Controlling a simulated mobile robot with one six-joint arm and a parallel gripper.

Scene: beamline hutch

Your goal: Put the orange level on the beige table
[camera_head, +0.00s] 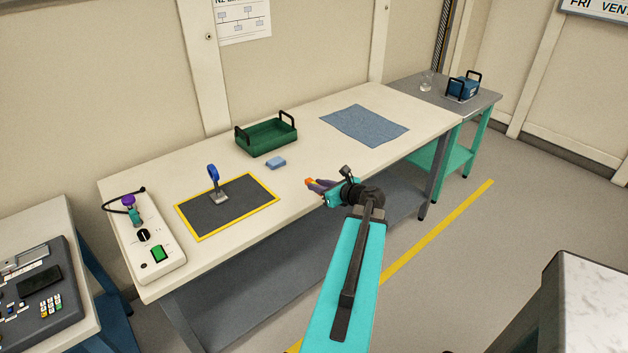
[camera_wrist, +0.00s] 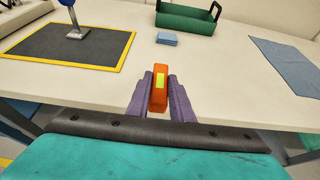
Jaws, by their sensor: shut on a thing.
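The orange level (camera_wrist: 157,98) is a small orange block with a yellow-green window. My gripper (camera_wrist: 159,100) is shut on it, with one purple finger on each side. In the head view the level's orange end (camera_head: 310,181) shows at the tip of my gripper (camera_head: 318,185), near the front edge of the beige table (camera_head: 340,159). In the wrist view the table (camera_wrist: 215,75) spreads beyond the level. I cannot tell how high the level is held above the tabletop.
On the table are a green tray (camera_head: 266,137), a blue block (camera_head: 276,163), a blue cloth (camera_head: 364,125), and a yellow-edged dark mat (camera_head: 240,212) with a blue-handled tool (camera_head: 215,182). A white control box (camera_head: 149,240) stands at the left end.

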